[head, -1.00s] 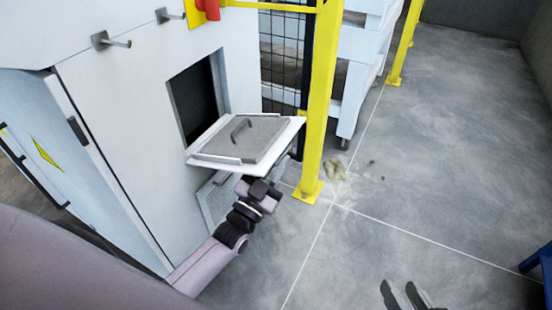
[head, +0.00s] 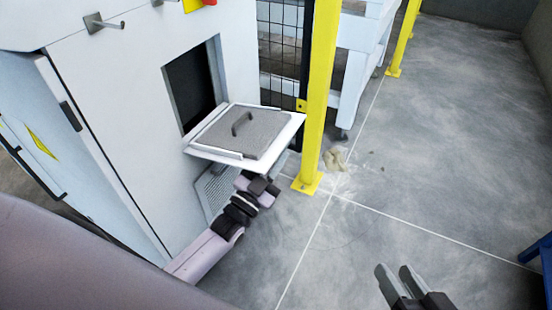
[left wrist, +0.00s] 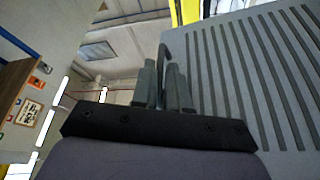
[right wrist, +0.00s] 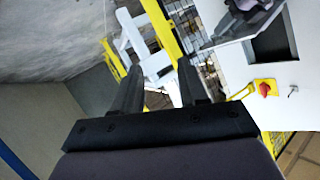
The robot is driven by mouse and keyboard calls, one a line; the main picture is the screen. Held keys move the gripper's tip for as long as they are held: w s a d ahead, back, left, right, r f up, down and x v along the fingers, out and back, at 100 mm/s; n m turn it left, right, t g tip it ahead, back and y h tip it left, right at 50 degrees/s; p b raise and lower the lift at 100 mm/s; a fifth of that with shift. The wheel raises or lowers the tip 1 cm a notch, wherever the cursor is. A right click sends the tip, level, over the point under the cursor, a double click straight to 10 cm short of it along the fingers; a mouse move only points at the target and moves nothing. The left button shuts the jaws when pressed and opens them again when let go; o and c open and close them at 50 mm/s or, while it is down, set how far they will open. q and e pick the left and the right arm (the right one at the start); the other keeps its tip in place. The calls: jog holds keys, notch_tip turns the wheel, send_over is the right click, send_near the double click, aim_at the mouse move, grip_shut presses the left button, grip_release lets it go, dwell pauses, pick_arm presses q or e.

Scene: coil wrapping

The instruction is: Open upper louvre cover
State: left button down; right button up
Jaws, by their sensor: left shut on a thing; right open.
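The upper louvre cover (head: 205,151) is a white-rimmed plate with a grey inset panel. It stands out from the white cabinet, near level, below a dark square opening (head: 190,88). A dark handle (head: 241,122) shows on its upper face. My left gripper (head: 273,180) is under the cover's outer edge, its fingertips mostly hidden in the head view. In the left wrist view, its fingers (left wrist: 165,85) are closed at a curved handle (left wrist: 164,52) beside the slatted face (left wrist: 240,70). My right gripper (head: 400,283) is open and empty, away from the cabinet, over the floor.
A lower louvre (head: 212,188) is in the cabinet below the cover, partly hidden. A yellow post (head: 318,100) and mesh fence (head: 285,40) stand close to the cover's right side. Pegs (head: 104,22) stick out above the opening. The floor to the right is mostly clear.

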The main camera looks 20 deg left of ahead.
pick_arm(q)
jog(key=c, duration=1.2)
grip_release()
jog(key=shift+r, duration=0.1)
jog(key=shift+p+v, duration=0.7)
jog(key=shift+v, duration=2.85)
jog(key=shift+a+v, duration=0.2)
jog(key=shift+v, duration=3.95)
jog(key=shift+w, duration=0.1)
